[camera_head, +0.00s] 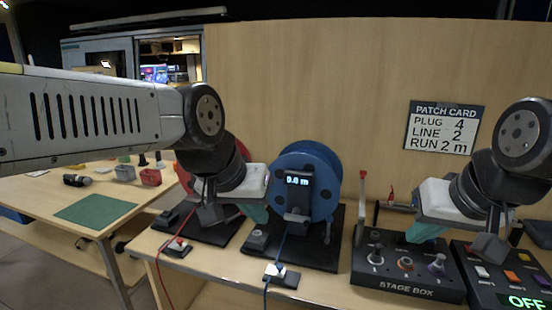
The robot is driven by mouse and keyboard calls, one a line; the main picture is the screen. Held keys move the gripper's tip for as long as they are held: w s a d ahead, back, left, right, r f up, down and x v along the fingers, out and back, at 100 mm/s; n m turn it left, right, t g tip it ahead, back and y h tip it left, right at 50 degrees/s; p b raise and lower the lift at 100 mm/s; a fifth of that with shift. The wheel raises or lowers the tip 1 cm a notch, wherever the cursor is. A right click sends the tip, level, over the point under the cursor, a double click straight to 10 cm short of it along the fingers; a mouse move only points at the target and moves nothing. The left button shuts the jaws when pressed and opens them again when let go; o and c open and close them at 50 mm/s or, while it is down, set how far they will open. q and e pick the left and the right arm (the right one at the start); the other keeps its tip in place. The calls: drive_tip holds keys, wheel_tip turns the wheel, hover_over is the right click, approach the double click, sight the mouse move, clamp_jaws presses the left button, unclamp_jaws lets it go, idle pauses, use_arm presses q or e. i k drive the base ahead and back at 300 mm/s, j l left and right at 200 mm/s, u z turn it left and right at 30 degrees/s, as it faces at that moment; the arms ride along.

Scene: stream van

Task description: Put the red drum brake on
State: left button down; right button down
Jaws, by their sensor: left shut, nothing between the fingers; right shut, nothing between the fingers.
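The red drum (240,150) stands on a dark base (205,238) left of centre, mostly hidden behind my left arm and gripper. A small dark block (166,218) is on the base's left side. I cannot tell which part is the brake or how it is set; some of the base is covered. My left gripper (258,212) is shut and empty, in front of the red drum's right side. My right gripper (425,232) is shut and empty, above the stage box at the right.
The blue drum (318,165), its display reading 0.0 m, stands close right of the red one. Red and blue cables run to plugs at the table's front edge. The stage box (405,284) and a button panel (500,290) fill the right. A side table (65,190) is left.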

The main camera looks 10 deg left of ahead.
sight(236, 216)
drive_tip(key=u, duration=1.15)
